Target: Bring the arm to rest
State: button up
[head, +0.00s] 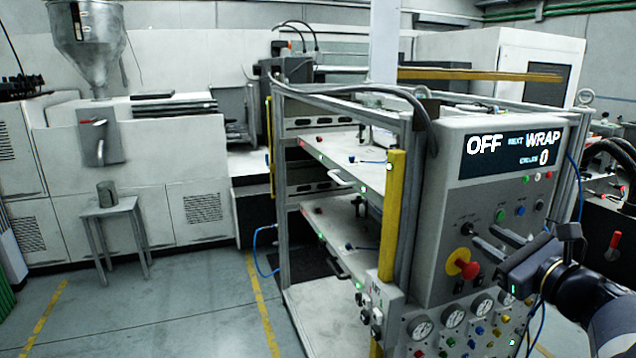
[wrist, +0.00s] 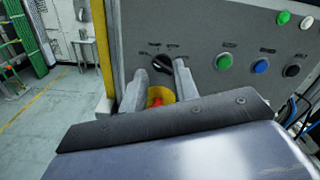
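My gripper (head: 483,236) is in front of the grey control panel (head: 447,190) at the right of the head view. Its two grey fingers are apart with nothing between them. In the wrist view the gripper (wrist: 161,72) points at the panel, with a black rotary selector (wrist: 163,62) just beyond the fingertips. A red emergency button on a yellow ring (wrist: 161,95) shows between the fingers, partly hidden by my gripper body. The panel's display (head: 512,151) reads OFF, NEXT WRAP, CYCLES 0.
Green, blue and black buttons (wrist: 262,66) lie right of the selector. Gauges (head: 453,317) and small knobs sit below the panel. A yellow post (head: 391,215) and shelved metal frame stand left. Open floor (head: 190,310) and a small stool (head: 108,209) lie farther left.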

jog(key=b+v, duration=0.1)
jog(key=v, duration=0.5)
jog(key=shift+s, duration=0.35)
jog(key=shift+a, duration=0.1)
